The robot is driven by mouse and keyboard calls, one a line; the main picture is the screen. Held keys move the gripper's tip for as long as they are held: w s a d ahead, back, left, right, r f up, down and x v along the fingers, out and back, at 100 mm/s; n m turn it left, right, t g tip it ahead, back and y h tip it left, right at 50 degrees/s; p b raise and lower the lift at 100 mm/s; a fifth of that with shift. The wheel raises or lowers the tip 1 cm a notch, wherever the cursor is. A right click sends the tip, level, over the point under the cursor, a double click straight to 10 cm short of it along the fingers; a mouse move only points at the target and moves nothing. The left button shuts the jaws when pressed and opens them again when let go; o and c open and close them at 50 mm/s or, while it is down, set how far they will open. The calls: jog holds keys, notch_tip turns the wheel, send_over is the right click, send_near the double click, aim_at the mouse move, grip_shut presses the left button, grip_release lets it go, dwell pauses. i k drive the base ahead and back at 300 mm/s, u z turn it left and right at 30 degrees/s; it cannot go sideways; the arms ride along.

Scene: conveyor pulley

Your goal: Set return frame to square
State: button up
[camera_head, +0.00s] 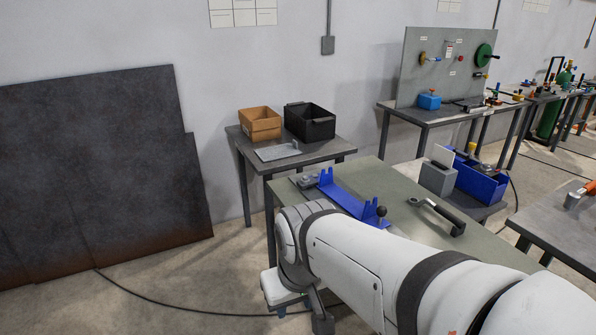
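A blue frame (347,203) with upright notched ends lies slantwise on the greenish table (400,188) in front of me. I take it for the return frame. A grey block (310,181) is at its far left end, and a dark ball knob (382,212) stands at its near right end. A metal lever with a black handle (447,217) lies to the right, apart from the frame. My arm hides the table's near part. My gripper (312,306) hangs low at the table's left side, away from the frame; its fingers are mostly hidden.
Behind is a small table (322,151) with a brown bin (260,124), a black crate (310,121) and a flat plate (278,152). A blue toolbox (482,182) and grey box (437,178) stand right. Dark sheets (95,170) lean left; a cable (160,302) crosses the floor.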

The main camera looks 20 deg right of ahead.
aim_at(371, 215)
jog(key=i, duration=0.85)
jog(key=z, duration=1.1)
